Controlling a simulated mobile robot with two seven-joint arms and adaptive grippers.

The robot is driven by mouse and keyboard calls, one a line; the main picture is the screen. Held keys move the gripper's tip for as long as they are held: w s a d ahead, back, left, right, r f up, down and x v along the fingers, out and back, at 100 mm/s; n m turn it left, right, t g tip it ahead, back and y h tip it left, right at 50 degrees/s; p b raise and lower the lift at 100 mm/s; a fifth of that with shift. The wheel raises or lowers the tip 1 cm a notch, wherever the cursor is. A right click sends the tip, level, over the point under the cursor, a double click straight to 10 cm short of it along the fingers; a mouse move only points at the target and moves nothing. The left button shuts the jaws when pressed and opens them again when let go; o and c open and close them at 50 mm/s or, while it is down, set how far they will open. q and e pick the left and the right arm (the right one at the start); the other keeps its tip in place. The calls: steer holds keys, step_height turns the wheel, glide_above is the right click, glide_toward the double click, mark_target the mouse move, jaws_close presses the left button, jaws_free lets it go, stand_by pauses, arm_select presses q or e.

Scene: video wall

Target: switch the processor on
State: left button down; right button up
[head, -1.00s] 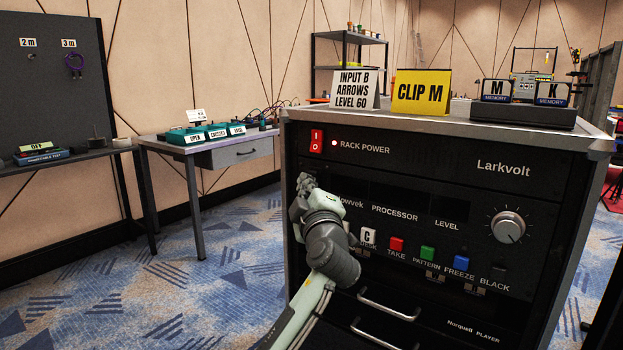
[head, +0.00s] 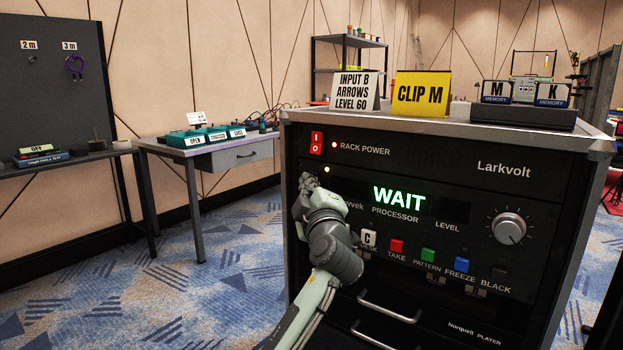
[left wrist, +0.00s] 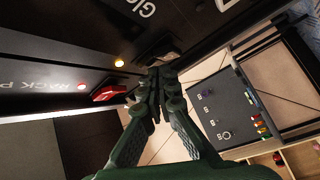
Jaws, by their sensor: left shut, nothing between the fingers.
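The processor (head: 400,198) is a dark panel in the rack, its display lit with green "WAIT". The LEVEL window (head: 452,207) is dark. My left gripper (head: 307,183) is at the panel's left end, covering part of its lettering. In the left wrist view its fingers (left wrist: 155,82) are shut and empty, their tips close to a grey switch (left wrist: 165,52) on the panel. I cannot tell whether they touch it. My right gripper is out of view.
Above sits the red rack power switch (head: 316,143) with a red lamp. A row of coloured buttons, including the red TAKE (head: 396,246), and a round knob (head: 508,228) are on the front. Signs, including yellow CLIP M (head: 421,93), stand on top. A table (head: 215,152) stands left.

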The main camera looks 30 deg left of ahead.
arm_select(q)
steer(key=shift+s+f, duration=0.1)
steer(key=shift+s+f+b, duration=0.15)
steer(key=shift+s+b, duration=0.35)
steer(key=shift+s, duration=0.2)
steer(key=s, duration=0.1)
steer(key=s+f+b, duration=0.1)
steer(key=s, duration=0.1)
steer(key=s+b, duration=0.1)
steer(key=shift+s+a+f, duration=0.2)
steer(key=shift+s+f, duration=0.1)
steer(key=shift+s, duration=0.1)
stand_by(0.5)
